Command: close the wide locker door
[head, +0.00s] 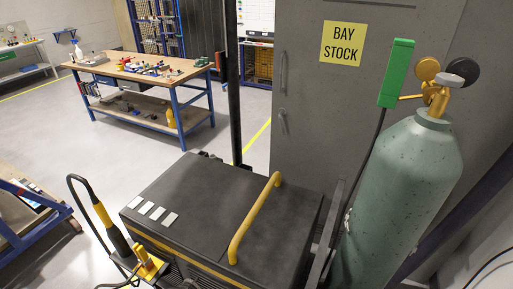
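A tall grey metal panel (310,150) with a yellow "BAY STOCK" sign (341,43) stands at the back right of the head view. It looks like a locker front or door. I cannot tell from this view whether the panel is open or closed. My gripper is not in view.
The dark welding machine (185,195) with a yellow handle (253,220) and the green gas cylinder (405,185) stand close in front of the panel. A dark post (235,90) rises left of it. A blue-legged workbench (150,72) stands farther left; floor (60,130) between is clear.

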